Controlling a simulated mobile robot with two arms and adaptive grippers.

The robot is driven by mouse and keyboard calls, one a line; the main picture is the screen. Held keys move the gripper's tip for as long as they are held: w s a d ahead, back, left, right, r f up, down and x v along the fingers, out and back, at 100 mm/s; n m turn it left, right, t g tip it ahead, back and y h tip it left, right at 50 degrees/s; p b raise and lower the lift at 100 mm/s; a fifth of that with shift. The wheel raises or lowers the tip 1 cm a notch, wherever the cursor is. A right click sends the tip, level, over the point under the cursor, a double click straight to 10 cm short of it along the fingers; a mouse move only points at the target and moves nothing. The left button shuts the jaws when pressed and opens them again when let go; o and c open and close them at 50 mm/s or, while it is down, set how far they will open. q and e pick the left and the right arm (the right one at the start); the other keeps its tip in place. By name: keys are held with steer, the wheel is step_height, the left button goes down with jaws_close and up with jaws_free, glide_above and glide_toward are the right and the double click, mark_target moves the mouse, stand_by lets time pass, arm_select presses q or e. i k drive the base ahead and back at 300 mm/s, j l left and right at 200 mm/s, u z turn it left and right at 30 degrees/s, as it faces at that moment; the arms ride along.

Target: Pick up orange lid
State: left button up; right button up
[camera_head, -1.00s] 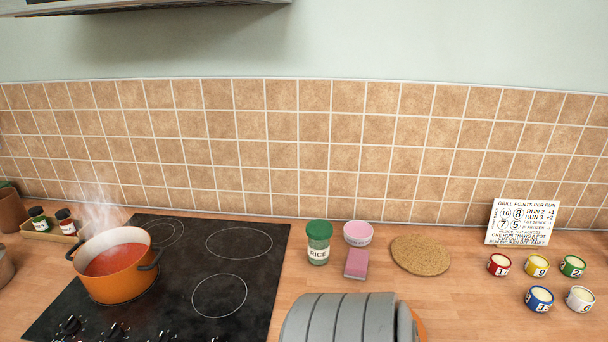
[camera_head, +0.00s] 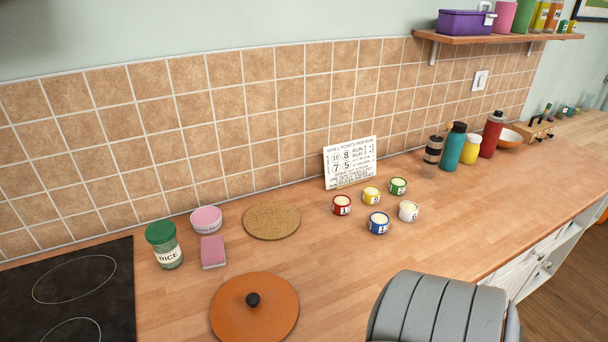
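The orange lid (camera_head: 276,317) lies on the wooden counter at the bottom centre, with a dark round knob (camera_head: 253,299) on top. It is round and appears flat on the counter. A grey ribbed part of my own arm shows at the bottom right, to the right of the lid and apart from it in the picture. Neither of my grippers shows in view.
The black hob (camera_head: 95,290) is left of the lid. A rice jar (camera_head: 164,246), pink tub (camera_head: 206,220), pink sponge (camera_head: 213,252) and cork mat (camera_head: 272,221) stand behind it. Several small numbered pots, including a blue one (camera_head: 378,224), sit right of the mat.

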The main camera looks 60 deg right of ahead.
mark_target(257, 307)
steer(key=z, duration=1.35)
